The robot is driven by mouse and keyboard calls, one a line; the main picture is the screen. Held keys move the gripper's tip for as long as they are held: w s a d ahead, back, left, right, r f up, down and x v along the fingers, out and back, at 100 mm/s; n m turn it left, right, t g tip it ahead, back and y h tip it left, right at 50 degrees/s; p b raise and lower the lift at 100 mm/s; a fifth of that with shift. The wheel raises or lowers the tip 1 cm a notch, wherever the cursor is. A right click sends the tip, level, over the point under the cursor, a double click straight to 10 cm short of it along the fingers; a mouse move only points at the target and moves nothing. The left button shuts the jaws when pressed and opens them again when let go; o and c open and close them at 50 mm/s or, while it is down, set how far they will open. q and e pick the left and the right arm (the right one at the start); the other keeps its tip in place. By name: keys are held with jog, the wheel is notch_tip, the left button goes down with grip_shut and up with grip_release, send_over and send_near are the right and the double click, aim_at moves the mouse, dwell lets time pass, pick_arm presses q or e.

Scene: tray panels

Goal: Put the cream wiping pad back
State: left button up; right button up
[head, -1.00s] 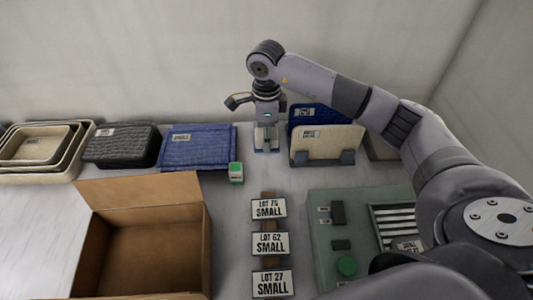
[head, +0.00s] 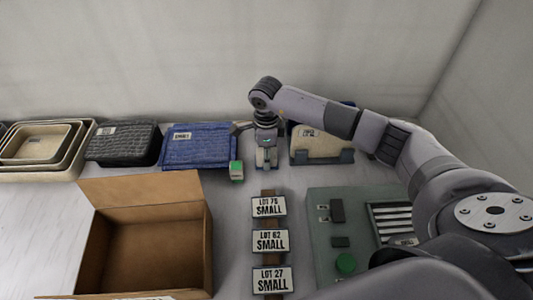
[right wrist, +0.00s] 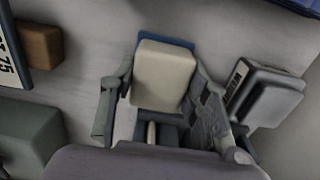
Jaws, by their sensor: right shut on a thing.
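The cream wiping pad (right wrist: 158,80), a small cream block with a blue backing, sits between the fingers of my right gripper in the right wrist view. My right gripper (head: 266,160) is shut on it, fingers down, low over the back of the table. In the head view the fingers mostly hide the pad, and I cannot tell whether it touches the table. My left gripper is not in view.
A rack (head: 322,158) with a cream panel (head: 318,142) stands close to the right. A green-and-white block (head: 236,171) and a blue tray (head: 198,147) are to the left. Lot signs (head: 270,241), an open carton (head: 150,255) and a grey-green panel (head: 340,215) lie nearer.

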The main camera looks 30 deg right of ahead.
jog(key=o, duration=1.1)
jog(key=shift+r, duration=0.1)
notch_tip(320, 180, up, 12)
jog(key=shift+b, duration=0.9)
jog(key=shift+r, duration=0.1)
